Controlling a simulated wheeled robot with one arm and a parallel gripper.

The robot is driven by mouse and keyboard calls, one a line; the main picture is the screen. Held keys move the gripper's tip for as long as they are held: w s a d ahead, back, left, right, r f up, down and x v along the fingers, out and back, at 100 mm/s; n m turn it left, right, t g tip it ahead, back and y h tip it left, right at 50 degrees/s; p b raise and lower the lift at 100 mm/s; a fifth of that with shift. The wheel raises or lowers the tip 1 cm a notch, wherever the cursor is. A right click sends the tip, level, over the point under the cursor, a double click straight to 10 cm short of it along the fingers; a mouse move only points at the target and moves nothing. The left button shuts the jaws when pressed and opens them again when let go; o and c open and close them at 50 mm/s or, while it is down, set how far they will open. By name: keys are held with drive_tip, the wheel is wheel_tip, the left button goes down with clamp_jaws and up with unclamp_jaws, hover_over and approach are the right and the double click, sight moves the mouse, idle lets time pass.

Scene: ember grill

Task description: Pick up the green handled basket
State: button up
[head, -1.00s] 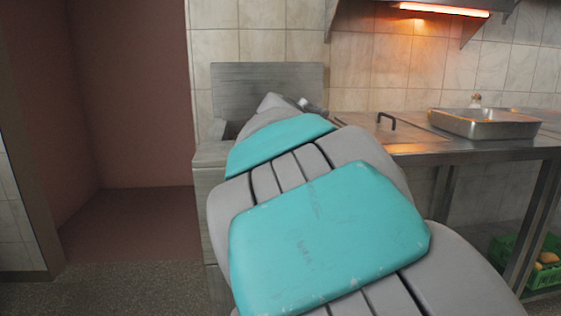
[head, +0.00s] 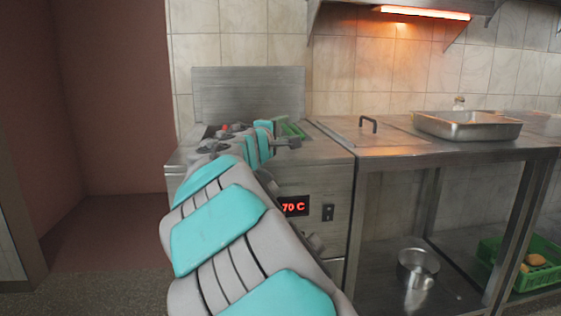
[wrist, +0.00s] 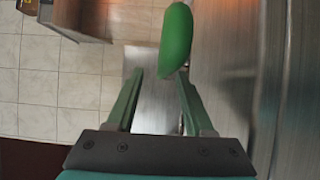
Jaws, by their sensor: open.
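A rounded green handle (wrist: 175,38), apparently that of the green handled basket, shows large in the wrist view. It lies just beyond my gripper (wrist: 160,75), near the tip of the right finger. The two green fingers are apart with nothing held between them. In the head view, my gripper (head: 291,130) is over the right part of the steel fryer (head: 240,92). The rest of the basket cannot be made out; my arm covers part of the fryer top.
The fryer front has a red display (head: 295,206). To its right is a steel counter (head: 400,150) with a black-handled lid and a steel pan (head: 468,125). Below are a pot (head: 417,268) and a green crate (head: 530,272) with bread. A heat lamp (head: 425,13) glows above.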

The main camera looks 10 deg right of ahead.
sight(284, 130)
drive_tip(key=x, duration=0.3)
drive_tip(key=shift+w+d+f+p, duration=0.25)
drive_tip(key=shift+d+p, duration=0.05)
drive_tip(key=shift+w+d+r, duration=0.1)
drive_tip(key=shift+w+d, duration=0.2)
drive_tip(key=shift+w, duration=0.15)
clamp_jaws()
idle(0.9)
